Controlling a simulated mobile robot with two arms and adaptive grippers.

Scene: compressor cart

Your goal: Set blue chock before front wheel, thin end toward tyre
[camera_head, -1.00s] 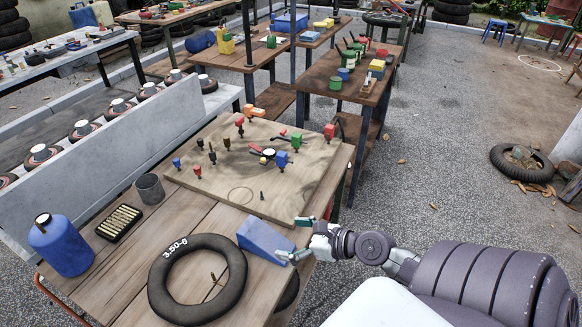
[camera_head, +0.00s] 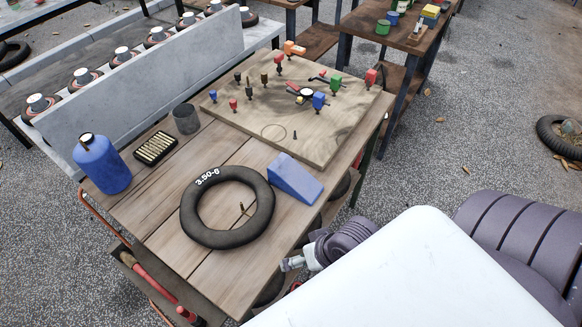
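The blue chock (camera_head: 295,181) is a wedge lying on the wooden cart top, at the right edge, just right of the black tyre ring marked 3.50-6 (camera_head: 189,220). Its tall end seems to be at the upper left and its thin end at the lower right. My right gripper (camera_head: 291,264) is low beside the cart's right edge, apart from the chock; its fingers are small and partly hidden, so their opening is unclear. A dark cart wheel (camera_head: 271,290) shows partly below the top's right edge. My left gripper is out of view.
A pegboard (camera_head: 330,140) with coloured parts covers the far cart top. A blue bottle (camera_head: 103,165), a cartridge tray (camera_head: 156,148) and a grey cup (camera_head: 186,119) stand at left. Paved floor right of the cart is partly hidden by my white body.

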